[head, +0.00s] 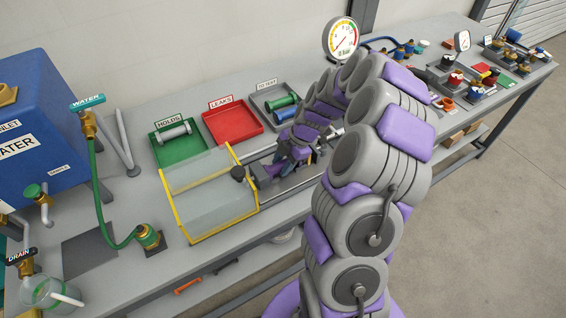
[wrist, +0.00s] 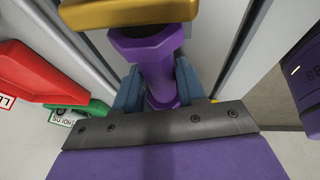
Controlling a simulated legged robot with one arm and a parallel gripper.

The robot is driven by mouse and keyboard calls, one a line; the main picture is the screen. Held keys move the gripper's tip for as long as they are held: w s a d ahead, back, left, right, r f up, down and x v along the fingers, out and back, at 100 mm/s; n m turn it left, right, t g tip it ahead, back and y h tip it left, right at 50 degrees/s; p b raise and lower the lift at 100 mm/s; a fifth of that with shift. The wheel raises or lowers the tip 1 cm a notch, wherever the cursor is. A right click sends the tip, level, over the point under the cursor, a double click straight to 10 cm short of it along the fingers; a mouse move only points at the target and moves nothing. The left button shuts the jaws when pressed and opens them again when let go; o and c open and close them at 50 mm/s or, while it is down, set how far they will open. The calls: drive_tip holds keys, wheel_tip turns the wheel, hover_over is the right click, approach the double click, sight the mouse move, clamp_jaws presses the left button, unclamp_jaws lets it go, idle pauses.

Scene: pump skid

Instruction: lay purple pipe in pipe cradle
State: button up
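The purple pipe (wrist: 150,62) stands out in the wrist view, with wide hexagonal ends, one under a gold-coloured part (wrist: 130,12). The blue fingers of my gripper (wrist: 158,84) lie close against both sides of the pipe and look shut on it. In the head view my gripper (head: 277,168) is low over the bench rig, just right of the yellow-framed clear guard (head: 207,190). My arm hides most of that spot, so I cannot make out the pipe cradle or whether the pipe touches it.
A green HOLDS tray (head: 160,157) with a grey pipe, an empty red LEAKS tray (head: 232,121) and a grey TO TEST tray (head: 264,97) with green and blue pipes line the back. A pressure gauge (head: 341,38) rises behind my arm. A blue water tank (head: 40,120) stands left.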

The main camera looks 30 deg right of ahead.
drive_tip(key=o, duration=0.4)
drive_tip(key=shift+d, duration=0.2)
drive_tip(key=shift+o, duration=0.2)
drive_tip(key=p+v, duration=0.4)
drive_tip(key=v, duration=1.3)
drive_tip(key=s+a+r+m+g+h, duration=0.1)
drive_tip(key=s+a+r+m, duration=0.3)
drive_tip(key=a, duration=0.5)
drive_tip(key=s+a+r+m+g+h, duration=0.1)
drive_tip(key=s+a+r+m, duration=0.25)
drive_tip(key=s+a, duration=0.45)
drive_tip(key=s+a+m+h, duration=0.1)
drive_tip(key=s+a+m, duration=0.1)
drive_tip(key=s+m, duration=0.3)
drive_tip(key=s+a+f+m+g+h, duration=0.1)
drive_tip(key=s+m, duration=0.5)
drive_tip(key=s, duration=0.7)
drive_tip(key=shift+a+f+h, duration=0.3)
drive_tip(key=shift+a, duration=0.05)
